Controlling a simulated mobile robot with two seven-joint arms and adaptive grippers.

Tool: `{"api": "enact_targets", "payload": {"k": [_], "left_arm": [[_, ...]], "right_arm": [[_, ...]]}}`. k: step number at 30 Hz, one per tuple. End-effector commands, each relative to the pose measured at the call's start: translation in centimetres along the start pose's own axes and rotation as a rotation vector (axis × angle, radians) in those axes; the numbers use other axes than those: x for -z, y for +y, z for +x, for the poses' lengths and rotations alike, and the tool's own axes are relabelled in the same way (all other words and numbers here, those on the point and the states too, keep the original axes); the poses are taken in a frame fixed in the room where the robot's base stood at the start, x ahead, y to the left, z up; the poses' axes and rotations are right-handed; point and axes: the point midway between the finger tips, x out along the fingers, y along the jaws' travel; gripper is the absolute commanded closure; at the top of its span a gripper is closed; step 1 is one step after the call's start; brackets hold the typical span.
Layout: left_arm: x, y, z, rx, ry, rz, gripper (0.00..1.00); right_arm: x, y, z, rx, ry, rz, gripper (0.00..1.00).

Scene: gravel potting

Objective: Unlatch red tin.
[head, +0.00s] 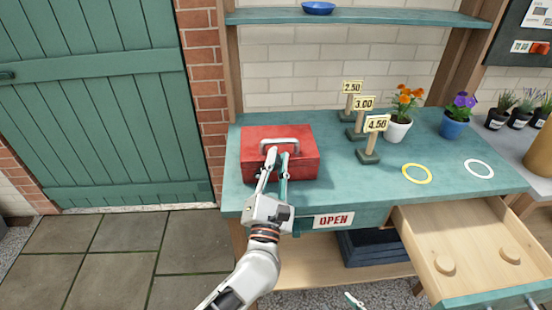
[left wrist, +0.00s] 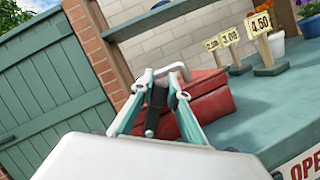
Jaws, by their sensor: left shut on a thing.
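The red tin (head: 250,170), a box with a pale carrying handle (head: 280,143) on its lid, stands closed at the left end of the teal bench. My left gripper (head: 277,162) is at the tin's front, its fingers pointing up at it. In the left wrist view, the tin (left wrist: 208,100) is behind the fingers, and a dark latch-like piece (left wrist: 155,105) sits between them. The left gripper is shut on this piece; the fingers hide part of the tin's front. A small fingertip, seemingly of my right gripper (head: 354,300), shows at the bottom edge; the rest is out of frame.
Price signs (head: 371,142) stand right of the tin, with orange (head: 398,130) and purple (head: 454,124) potted flowers beyond. A yellow ring (head: 417,182) and white ring (head: 479,169) mark the clear bench top. A drawer (head: 430,235) stands open at lower right.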

Motion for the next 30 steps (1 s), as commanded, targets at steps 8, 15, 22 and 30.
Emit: {"api": "enact_targets", "payload": {"k": [8, 15, 22, 30], "left_arm": [[0.0, 0.1, 0.1, -0.002, -0.001, 0.000, 0.80], [0.0, 0.1, 0.1, -0.001, -0.001, -0.001, 0.68], [0.0, 0.0, -0.5, 0.000, 0.000, -0.001, 0.68], [0.1, -0.1, -4.9, 0.002, 0.001, 0.000, 0.68]], "right_arm": [[0.1, 0.1, 0.0, -0.001, 0.002, -0.001, 0.60], [-0.1, 0.1, 0.0, -0.001, -0.001, -0.001, 0.60], [-0.4, 0.2, 0.0, -0.002, -0.007, -0.004, 0.60], [-0.2, 0.1, 0.0, -0.001, -0.004, -0.002, 0.60]]}}
